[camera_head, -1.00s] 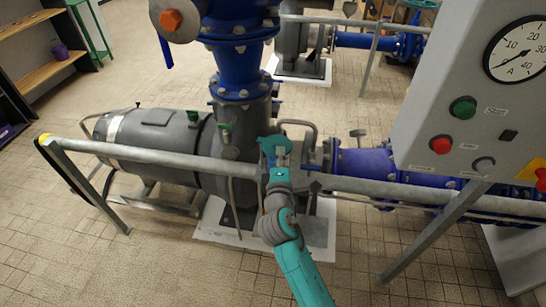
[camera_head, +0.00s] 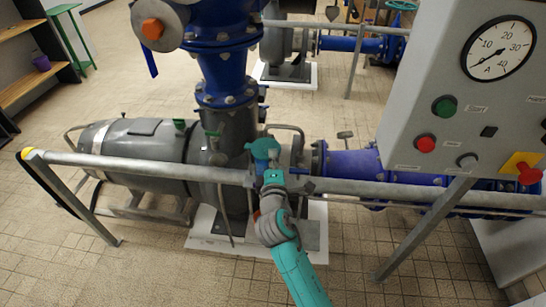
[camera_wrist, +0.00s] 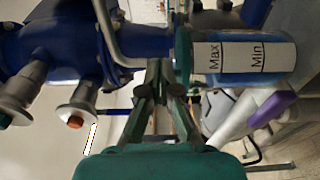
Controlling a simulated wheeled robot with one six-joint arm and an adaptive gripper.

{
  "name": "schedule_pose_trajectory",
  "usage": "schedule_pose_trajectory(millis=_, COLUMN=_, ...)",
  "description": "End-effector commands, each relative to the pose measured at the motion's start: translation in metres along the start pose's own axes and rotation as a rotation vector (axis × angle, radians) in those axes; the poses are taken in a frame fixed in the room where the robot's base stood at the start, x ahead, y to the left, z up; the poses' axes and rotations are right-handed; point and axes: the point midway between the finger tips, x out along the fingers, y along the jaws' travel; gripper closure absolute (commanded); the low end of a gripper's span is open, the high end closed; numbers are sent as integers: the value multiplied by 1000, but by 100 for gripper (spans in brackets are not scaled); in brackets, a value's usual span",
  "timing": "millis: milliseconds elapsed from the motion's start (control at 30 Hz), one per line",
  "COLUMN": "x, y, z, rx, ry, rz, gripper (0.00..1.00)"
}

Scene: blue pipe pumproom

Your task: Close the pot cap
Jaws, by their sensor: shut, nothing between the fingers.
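A clear pot (camera_wrist: 245,57) with Max and Min marks and blue liquid shows at the right of the wrist view, lying sideways in the picture. A teal rim or cap (camera_wrist: 183,56) is at its left end; whether it is seated or ajar I cannot tell. My gripper (camera_wrist: 160,66) is shut and empty, its tips just left of this teal part. I cannot tell whether they touch it. In the head view, my gripper (camera_head: 264,150) is over the rail beside the pump, and I cannot make out the pot there.
A grey rail (camera_head: 130,162) runs across in front of the dark pump (camera_head: 150,140), below my arm. A blue pipe (camera_head: 350,163) lies right of it. The control box (camera_head: 455,115) with gauge and buttons stands at the right. Floor (camera_head: 60,225) is open at the left.

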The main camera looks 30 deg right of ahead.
Motion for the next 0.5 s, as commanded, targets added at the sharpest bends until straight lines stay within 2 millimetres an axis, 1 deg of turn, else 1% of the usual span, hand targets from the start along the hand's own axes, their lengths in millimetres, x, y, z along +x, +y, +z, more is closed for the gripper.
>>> schedule_pose_trajectory(millis=167, x=-17, y=-2, z=0, rx=-1, ry=2, rz=-2, gripper=100)
schedule_pose_trajectory(millis=500, x=-83, y=-2, z=-1, rx=-2, ry=3, rz=-2, gripper=100)
